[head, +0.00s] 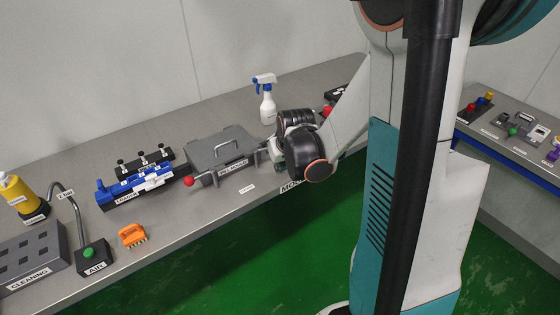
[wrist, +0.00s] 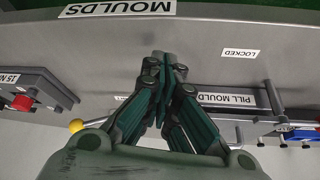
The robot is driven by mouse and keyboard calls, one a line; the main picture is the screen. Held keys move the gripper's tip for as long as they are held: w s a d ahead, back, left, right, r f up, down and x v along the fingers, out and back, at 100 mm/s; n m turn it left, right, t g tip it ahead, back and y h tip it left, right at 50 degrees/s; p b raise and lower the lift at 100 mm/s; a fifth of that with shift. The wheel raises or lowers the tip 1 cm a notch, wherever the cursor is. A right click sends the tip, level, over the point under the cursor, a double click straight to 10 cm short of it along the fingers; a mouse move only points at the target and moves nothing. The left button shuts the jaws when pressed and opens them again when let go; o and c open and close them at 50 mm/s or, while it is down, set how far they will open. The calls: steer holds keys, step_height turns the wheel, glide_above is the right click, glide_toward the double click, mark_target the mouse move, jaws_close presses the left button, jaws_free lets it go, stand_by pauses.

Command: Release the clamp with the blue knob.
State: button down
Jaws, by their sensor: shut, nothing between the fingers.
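A yellow ball knob (wrist: 76,125) shows on the other side in the wrist view. I cannot make out a blue clamp knob; my gripper hides part of the mould's right end. My gripper (wrist: 165,57) is shut and empty above the bench, by that right end.
A LOCKED label (wrist: 240,53) lies on the bench front. A blue loading block (head: 132,189) stands left of the mould, a spray bottle (head: 267,99) behind. A grey unit with a red knob (wrist: 22,103) is near my gripper. The bench's front strip is mostly clear.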

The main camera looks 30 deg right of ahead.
mark_target(263, 149)
steer(key=shift+w+d+r, duration=0.15)
steer(key=shift+w, duration=0.5)
steer(key=shift+w+d+r, duration=0.15)
steer(key=shift+w+r, duration=0.05)
steer(key=shift+w, duration=0.4)
steer(key=shift+w+d+r, duration=0.15)
steer(key=shift+w, duration=0.5)
steer(key=shift+w+d+b, duration=0.1)
steer(key=shift+b, duration=0.2)
steer(key=shift+w+d, duration=0.6)
